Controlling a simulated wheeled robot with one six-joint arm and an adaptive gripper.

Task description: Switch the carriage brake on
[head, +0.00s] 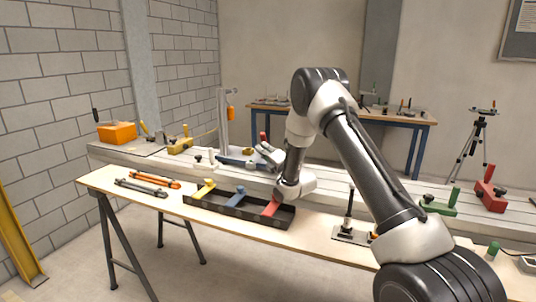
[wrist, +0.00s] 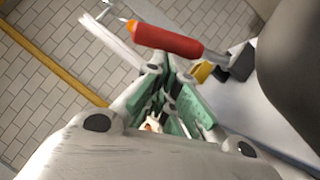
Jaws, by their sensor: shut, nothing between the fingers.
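My gripper (head: 268,153) is over the long pale bed, near its middle, with its fingers together and nothing held. In the wrist view the fingertips of my gripper (wrist: 165,72) point toward a red handle (wrist: 168,41) on a grey stem, which lies across the picture just beyond them. Whether they touch it I cannot tell. The red handle (head: 263,136) stands up just behind my gripper in the head view. A dark block (wrist: 241,62) and a yellow piece (wrist: 202,72) are near the stem. No label shows which part is the carriage brake.
A black tray (head: 222,206) with yellow, blue and red pieces lies on the front bench. A post (head: 222,120) with a hanging orange weight (head: 231,113) stands left of my gripper. Green (head: 440,205) and red (head: 490,196) clamps are on the right of the bed.

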